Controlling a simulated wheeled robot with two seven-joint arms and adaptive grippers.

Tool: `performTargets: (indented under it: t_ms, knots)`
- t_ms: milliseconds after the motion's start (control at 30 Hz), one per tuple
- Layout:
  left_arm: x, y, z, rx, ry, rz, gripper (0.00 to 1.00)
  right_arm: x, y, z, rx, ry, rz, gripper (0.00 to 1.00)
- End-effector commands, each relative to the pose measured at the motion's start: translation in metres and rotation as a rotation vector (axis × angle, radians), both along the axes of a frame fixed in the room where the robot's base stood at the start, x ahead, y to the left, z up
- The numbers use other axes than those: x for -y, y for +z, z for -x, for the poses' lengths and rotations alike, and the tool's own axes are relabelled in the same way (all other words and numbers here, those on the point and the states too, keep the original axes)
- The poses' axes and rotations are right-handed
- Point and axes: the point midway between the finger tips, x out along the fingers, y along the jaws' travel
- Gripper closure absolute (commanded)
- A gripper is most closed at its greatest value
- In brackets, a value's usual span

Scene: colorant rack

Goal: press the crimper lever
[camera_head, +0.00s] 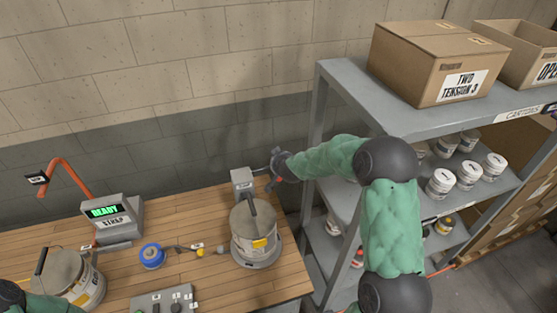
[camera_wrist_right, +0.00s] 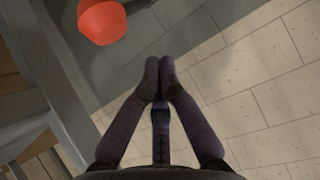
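The crimper (camera_head: 243,182) is a grey post with a round base at the back right of the wooden bench, holding a lidded pail (camera_head: 254,228). Its lever (camera_head: 262,171) reaches right from the top of the post. My right gripper (camera_head: 279,162) is at the lever's outer end; contact is unclear. In the right wrist view a red-orange knob (camera_wrist_right: 101,21), apparently the lever's, lies beyond the fingers at upper left. My right gripper (camera_wrist_right: 160,72) has its fingertips together with nothing between them. Only part of my left arm shows at lower left; its gripper is out of view.
A grey shelf (camera_head: 338,100) with cartons and white tubs stands close on the right. A scale reading READY (camera_head: 110,212), blue tape roll (camera_head: 152,255), another pail (camera_head: 70,278) and control box (camera_head: 165,300) occupy the bench. A block wall is behind.

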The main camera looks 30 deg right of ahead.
Motion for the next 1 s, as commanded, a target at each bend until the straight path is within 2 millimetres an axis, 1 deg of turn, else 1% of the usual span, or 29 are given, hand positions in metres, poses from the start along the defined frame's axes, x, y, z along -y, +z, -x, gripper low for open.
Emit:
performTargets:
  t_ms: [67,300,733,867,1000]
  knots:
    - [0.0,-0.005,0.0,0.0,0.0,0.0,0.0,-0.004,-0.007,0.007,-0.001,0.001,-0.001,1.0]
    - [0.0,-0.008,0.0,-0.001,0.0,0.0,0.0,-0.009,-0.014,0.02,0.0,0.001,-0.001,1.0]
    - [0.0,-0.01,0.0,0.0,0.0,0.0,0.0,-0.01,-0.015,0.021,0.003,-0.001,0.0,1.0]
    - [0.0,-0.021,0.0,0.0,0.0,0.0,0.0,-0.01,-0.019,0.02,0.017,-0.001,0.004,1.0]
    - [0.0,-0.039,0.0,-0.001,0.0,0.0,0.0,-0.009,-0.024,0.018,0.044,-0.001,0.012,1.0]
